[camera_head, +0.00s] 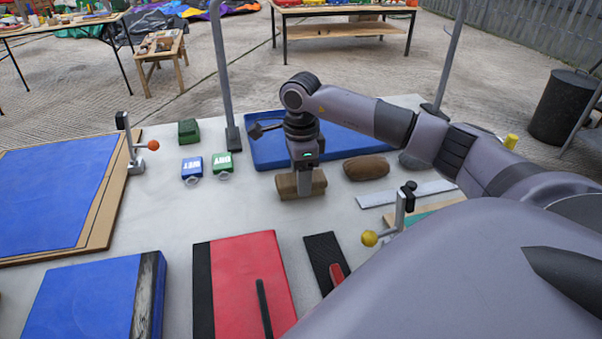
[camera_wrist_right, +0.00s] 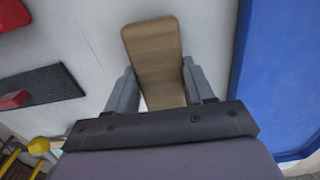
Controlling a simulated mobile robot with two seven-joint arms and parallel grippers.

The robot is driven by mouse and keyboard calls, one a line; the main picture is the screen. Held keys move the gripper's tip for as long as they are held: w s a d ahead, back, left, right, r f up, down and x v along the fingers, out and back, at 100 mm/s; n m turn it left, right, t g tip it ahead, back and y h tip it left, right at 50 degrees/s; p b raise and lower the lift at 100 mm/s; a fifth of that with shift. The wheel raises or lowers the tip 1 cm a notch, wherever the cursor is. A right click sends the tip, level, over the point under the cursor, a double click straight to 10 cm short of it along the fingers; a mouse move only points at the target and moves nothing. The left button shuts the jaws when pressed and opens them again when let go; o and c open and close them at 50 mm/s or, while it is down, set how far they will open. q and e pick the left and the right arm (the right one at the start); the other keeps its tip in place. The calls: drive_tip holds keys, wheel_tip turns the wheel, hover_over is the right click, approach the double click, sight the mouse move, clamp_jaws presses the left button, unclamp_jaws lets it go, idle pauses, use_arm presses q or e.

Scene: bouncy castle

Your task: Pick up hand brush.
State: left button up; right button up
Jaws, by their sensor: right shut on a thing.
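The hand brush (camera_head: 288,187) is a brown block with a wooden-looking back, on or just above the pale table top in the middle of the head view. My right gripper (camera_head: 304,181) comes down on it from above and is shut on it. In the right wrist view the tan back of the hand brush (camera_wrist_right: 154,48) lies between the two grey fingers of the right gripper (camera_wrist_right: 160,85), one on each long side. Its underside is hidden, so I cannot tell whether it touches the table. My left gripper is not in view.
A blue tray (camera_head: 262,150) lies just behind the brush. A brown oval object (camera_head: 366,168) is to its right. Blue (camera_head: 192,169) and green (camera_head: 222,165) tags lie to its left. A red panel (camera_head: 250,270) and a dark pad (camera_head: 322,255) are in front. Upright posts (camera_head: 222,75) rise behind.

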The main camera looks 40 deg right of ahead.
use_arm(q)
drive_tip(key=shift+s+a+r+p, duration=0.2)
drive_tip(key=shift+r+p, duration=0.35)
drive_tip(key=shift+p, duration=0.4)
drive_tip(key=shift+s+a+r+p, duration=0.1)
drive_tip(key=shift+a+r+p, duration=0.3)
drive_tip(key=shift+p, duration=0.55)
use_arm(e)
wheel_tip(320, 180, up, 20)
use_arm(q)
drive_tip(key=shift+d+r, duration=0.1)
use_arm(e)
drive_tip(key=o, duration=0.6)
drive_tip(key=shift+c, duration=0.2)
drive_tip(key=c, duration=0.4)
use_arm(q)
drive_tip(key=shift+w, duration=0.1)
